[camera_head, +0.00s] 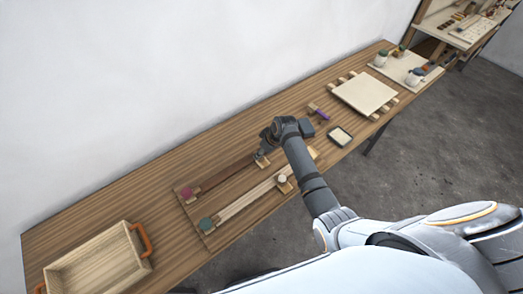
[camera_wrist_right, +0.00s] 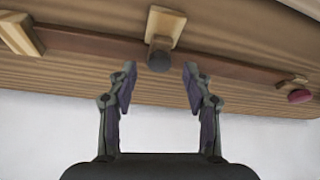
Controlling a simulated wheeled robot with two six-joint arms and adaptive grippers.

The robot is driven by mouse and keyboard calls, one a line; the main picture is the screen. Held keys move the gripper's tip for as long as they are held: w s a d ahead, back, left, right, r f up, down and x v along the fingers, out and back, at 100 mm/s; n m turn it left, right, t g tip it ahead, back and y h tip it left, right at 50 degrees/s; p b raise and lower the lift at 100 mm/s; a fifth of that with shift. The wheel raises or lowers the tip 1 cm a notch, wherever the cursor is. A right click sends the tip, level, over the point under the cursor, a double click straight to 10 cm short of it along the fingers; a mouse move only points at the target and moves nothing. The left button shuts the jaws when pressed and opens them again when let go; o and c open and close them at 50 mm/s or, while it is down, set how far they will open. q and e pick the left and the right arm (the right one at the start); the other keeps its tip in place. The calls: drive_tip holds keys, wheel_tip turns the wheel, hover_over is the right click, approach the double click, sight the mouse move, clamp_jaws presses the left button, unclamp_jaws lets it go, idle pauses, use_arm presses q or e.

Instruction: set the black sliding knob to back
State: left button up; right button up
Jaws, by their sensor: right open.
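The black knob (camera_wrist_right: 159,61) sits on a pale wooden slider plate (camera_wrist_right: 166,24) on the dark brown rail (camera_wrist_right: 95,42). In the right wrist view my right gripper (camera_wrist_right: 160,76) is open, its two fingers on either side of the knob, with gaps on both sides. In the head view my right gripper (camera_head: 264,152) is over the far end of the dark rail (camera_head: 226,174), away from its magenta disc (camera_head: 187,192), and mostly hides the black knob. The magenta disc also shows in the wrist view (camera_wrist_right: 300,96). My left gripper is not in view.
A parallel pale rail (camera_head: 245,199) has a cream knob (camera_head: 282,179) and a teal disc (camera_head: 206,224). A wooden tray with orange handles (camera_head: 100,262) stands at the left. A small dish (camera_head: 340,136) and pale board (camera_head: 365,95) lie farther right. A white wall borders the bench.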

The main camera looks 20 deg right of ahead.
drive_tip(key=shift+x, duration=0.8)
clamp_jaws()
